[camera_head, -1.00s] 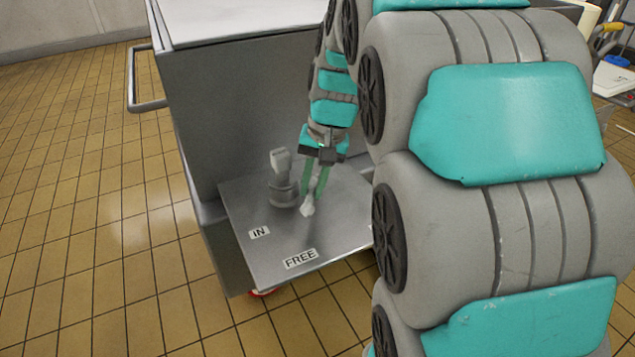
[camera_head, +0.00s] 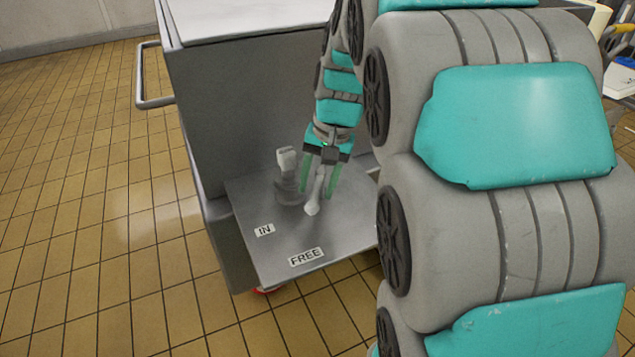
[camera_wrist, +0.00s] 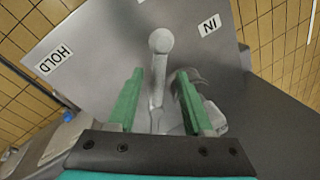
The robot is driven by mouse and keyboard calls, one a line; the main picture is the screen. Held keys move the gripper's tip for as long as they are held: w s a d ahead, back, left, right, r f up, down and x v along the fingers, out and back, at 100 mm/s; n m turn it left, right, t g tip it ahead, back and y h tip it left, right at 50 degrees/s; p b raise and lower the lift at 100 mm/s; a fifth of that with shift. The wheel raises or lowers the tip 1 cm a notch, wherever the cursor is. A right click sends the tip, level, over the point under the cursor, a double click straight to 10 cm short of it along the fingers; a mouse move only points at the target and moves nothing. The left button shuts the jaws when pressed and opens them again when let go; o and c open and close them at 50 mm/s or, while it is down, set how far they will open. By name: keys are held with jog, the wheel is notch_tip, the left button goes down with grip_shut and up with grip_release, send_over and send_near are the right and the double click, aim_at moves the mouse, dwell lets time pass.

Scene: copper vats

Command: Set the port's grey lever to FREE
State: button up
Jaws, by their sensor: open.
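The grey lever (camera_head: 313,205) with its round knob stands on the port's metal plate (camera_head: 270,262). In the wrist view the lever (camera_wrist: 159,45) points up the picture, roughly towards a label cut off at the top edge. In the head view its knob is on the side of the FREE label (camera_head: 306,257). The IN label (camera_head: 264,230) is to the left, and the HOLD label (camera_wrist: 54,60) shows only in the wrist view. My gripper (camera_head: 318,192) is open, its green fingers on either side of the lever's shaft. The gripper also shows in the wrist view (camera_wrist: 160,90). Contact cannot be told.
A grey fitting with a pale top (camera_head: 287,160) stands on the plate just left of my gripper. The tall grey cabinet (camera_head: 235,110) rises behind the plate, with a bar handle (camera_head: 140,80) at its left. Tiled floor (camera_head: 80,220) is clear to the left.

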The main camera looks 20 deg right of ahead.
notch_tip(320, 180, up, 8)
jog(key=d, duration=0.1)
jog(key=shift+s+d+f, duration=0.15)
jog(key=shift+s, duration=0.25)
dwell(0.6)
jog(key=s+a+f+n+g, duration=0.1)
jog(key=s+a+f+n, duration=0.1)
jog(key=s+f, duration=0.3)
jog(key=s+a+f+n+g+h, duration=0.1)
jog(key=s+f, duration=0.4)
jog(key=s, duration=0.6)
jog(key=s+a+f+n+g, duration=0.1)
jog(key=s+a+f+n, duration=0.2)
jog(key=s, duration=0.5)
jog(key=shift+a+f+n+h, duration=0.4)
jog(key=shift+a+f, duration=0.3)
jog(key=shift+f, duration=0.2)
